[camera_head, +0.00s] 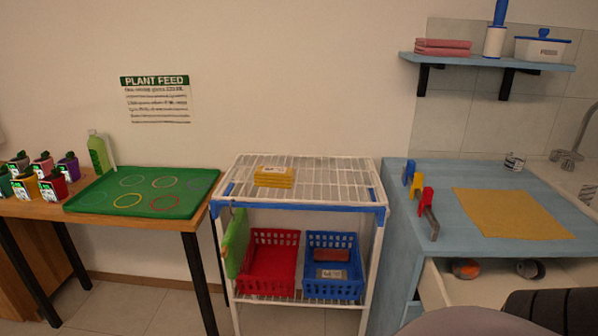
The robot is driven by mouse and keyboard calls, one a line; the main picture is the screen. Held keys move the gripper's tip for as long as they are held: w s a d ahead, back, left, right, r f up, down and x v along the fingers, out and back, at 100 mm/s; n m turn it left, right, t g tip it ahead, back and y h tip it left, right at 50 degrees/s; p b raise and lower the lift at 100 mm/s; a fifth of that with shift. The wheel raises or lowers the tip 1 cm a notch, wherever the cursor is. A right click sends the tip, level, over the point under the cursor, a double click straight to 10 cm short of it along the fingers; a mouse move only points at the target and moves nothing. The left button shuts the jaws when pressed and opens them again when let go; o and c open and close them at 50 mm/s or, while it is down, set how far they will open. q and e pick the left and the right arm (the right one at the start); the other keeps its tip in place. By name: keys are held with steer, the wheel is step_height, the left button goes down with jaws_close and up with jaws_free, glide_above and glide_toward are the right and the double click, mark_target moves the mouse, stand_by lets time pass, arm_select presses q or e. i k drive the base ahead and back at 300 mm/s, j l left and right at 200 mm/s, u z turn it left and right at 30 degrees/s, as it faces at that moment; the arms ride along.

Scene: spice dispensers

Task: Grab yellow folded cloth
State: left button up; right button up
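A yellow folded cloth (274,177) lies as a small flat stack with a pale label on top. It rests on the wire top of the white cart (326,180), left of the middle, with clear space around it. Neither of my grippers is in view. Grey and black rounded parts at the bottom right edge look like my own arm, and no fingers show there.
A blue counter (440,177) at right holds a flat yellow mat (512,213) and coloured clips; an open drawer (500,285) juts below. Red (268,272) and blue (334,285) baskets sit in the cart. A green tray (100,194) lies on the left table.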

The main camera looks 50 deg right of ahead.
mark_target(264, 177)
steer(key=i+z, duration=0.25)
steer(key=z, duration=0.2)
steer(key=i+j+z, duration=0.15)
steer(key=z, duration=0.3)
steer(key=i+j+z, duration=0.25)
steer(key=z, duration=0.2)
steer(key=i+j+z, duration=0.2)
steer(key=z, duration=0.25)
steer(key=i+j+z, duration=0.1)
steer(key=j+z, duration=0.6)
steer(key=z, duration=0.2)
steer(key=i+j, duration=0.05)
